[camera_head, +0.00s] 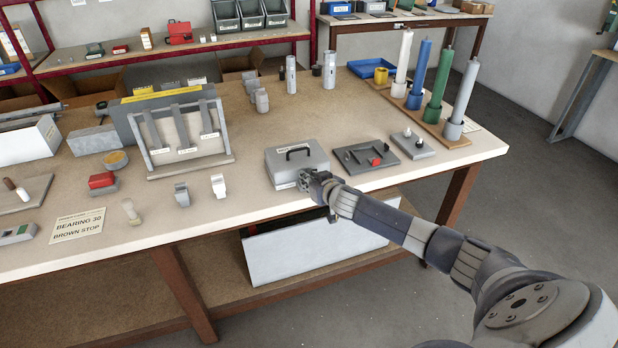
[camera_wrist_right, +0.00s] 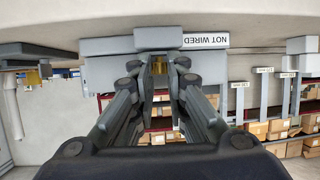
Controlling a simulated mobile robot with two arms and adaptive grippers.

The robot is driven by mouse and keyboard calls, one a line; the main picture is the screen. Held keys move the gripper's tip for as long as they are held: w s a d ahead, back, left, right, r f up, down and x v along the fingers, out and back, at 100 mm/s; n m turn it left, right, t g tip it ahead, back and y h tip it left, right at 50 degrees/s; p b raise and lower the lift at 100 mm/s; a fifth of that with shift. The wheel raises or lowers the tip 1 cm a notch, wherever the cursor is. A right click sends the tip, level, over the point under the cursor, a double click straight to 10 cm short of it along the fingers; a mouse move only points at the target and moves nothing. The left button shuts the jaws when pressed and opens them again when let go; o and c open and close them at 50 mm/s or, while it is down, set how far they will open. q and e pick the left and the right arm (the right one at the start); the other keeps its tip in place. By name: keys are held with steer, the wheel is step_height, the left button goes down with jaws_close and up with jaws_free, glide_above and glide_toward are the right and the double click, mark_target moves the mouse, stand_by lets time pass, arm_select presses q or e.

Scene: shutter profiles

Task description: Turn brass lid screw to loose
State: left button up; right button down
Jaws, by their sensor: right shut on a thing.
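The grey box (camera_head: 300,160) with a black handle on its lid stands near the front edge of the bench. My right gripper (camera_head: 313,182) is at the box's front right side. In the right wrist view, the picture is upside down, and the grey box (camera_wrist_right: 110,72) fills the area ahead of the fingers. A small brass lid screw (camera_wrist_right: 158,66) shows between the fingertips, and the gripper is shut on it. The fingers hide most of the screw, so how far it is turned cannot be seen. My left gripper is not in view.
A dark tray (camera_head: 384,168) with a red piece lies right of the box. Tall coloured cylinders (camera_head: 438,82) stand at the back right. A slanted rack (camera_head: 182,130) stands to the left. Bare bench top (camera_head: 262,195) lies left of the box.

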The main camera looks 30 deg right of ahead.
steer(key=shift+d+r+n+y+p, duration=0.1)
steer(key=shift+n+y+p, duration=0.7)
steer(key=shift+n+y, duration=0.5)
steer(key=shift+y, duration=0.2)
steer(key=shift+d+n+y, duration=0.1)
steer(key=shift+n+y, duration=0.4)
steer(key=shift+y, duration=0.1)
steer(key=c, duration=1.6)
jaws_free()
steer(key=shift+d, duration=0.1)
